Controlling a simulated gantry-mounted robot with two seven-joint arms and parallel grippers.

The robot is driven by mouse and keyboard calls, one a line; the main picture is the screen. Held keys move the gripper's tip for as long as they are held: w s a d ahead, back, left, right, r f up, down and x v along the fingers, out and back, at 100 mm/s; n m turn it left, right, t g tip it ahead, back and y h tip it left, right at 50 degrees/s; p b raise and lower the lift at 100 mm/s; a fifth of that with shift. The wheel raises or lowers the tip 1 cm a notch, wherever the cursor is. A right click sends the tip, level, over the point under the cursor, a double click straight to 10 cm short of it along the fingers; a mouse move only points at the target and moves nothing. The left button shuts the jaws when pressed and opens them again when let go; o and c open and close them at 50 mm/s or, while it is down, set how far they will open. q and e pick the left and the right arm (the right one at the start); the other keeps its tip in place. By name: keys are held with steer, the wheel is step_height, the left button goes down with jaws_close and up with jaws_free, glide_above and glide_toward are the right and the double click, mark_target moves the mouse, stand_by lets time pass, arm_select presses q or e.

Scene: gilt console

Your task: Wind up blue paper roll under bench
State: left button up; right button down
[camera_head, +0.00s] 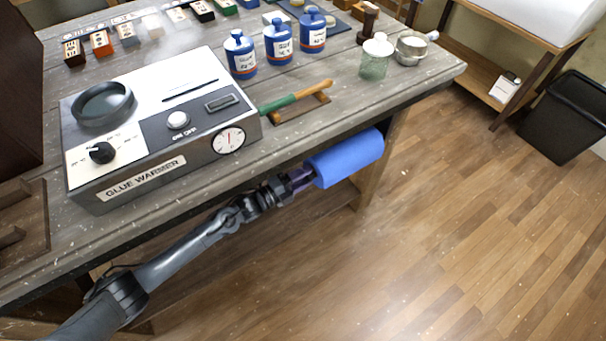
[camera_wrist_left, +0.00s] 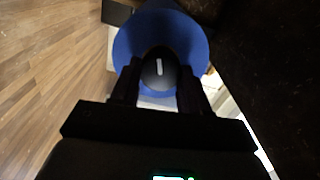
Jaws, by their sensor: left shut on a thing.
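The blue paper roll (camera_head: 346,158) lies level just under the front edge of the workbench (camera_head: 392,112). In the left wrist view the roll (camera_wrist_left: 137,40) is seen end-on as a blue ring around a dark core with a pale mark (camera_wrist_left: 158,68). My left gripper (camera_head: 303,179) reaches in from the left below the bench edge and is at the roll's left end. In the left wrist view its two fingers (camera_wrist_left: 157,88) are on either side of the dark core, shut on it. The roll's far end is hidden in that view. My right gripper is not in view.
A black bin (camera_head: 568,118) stands at right. The wooden floor (camera_head: 450,230) in front is clear.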

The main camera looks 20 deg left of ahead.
arm_select(q)
steer(key=shift+n+p, duration=1.4)
steer(key=shift+n, duration=2.4)
steer(key=shift+f, duration=0.1)
steer(key=o, duration=1.1)
steer(key=shift+w, duration=0.1)
steer(key=shift+c, duration=0.2)
steer(key=shift+a+r, duration=0.1)
steer(key=shift+r, duration=0.1)
